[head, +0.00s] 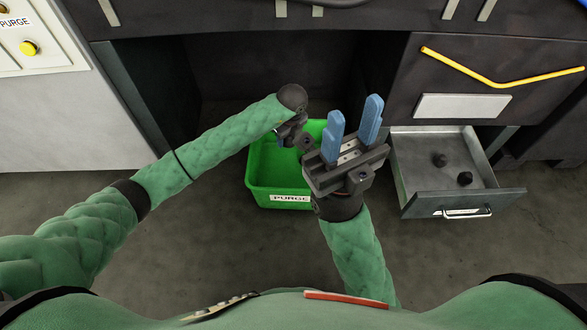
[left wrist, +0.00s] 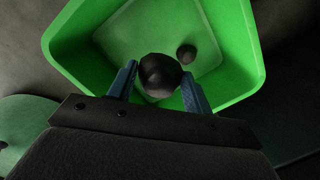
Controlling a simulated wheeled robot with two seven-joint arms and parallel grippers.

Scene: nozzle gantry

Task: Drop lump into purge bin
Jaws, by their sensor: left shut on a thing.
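My left gripper (left wrist: 161,84) is shut on a dark round lump (left wrist: 159,70), with a blue finger on each side of it. The green purge bin (left wrist: 241,60) lies below it in the left wrist view, and the held lump is above the bin's opening. My right gripper (head: 354,113) is open and empty, right of the bin.
An open metal drawer (head: 408,168) at the right holds two dark lumps (head: 440,160). A dark cabinet recess (head: 240,75) is behind the bin. A yellow bent rod (head: 495,82) is on the panel above the drawer. The floor left of the bin is clear.

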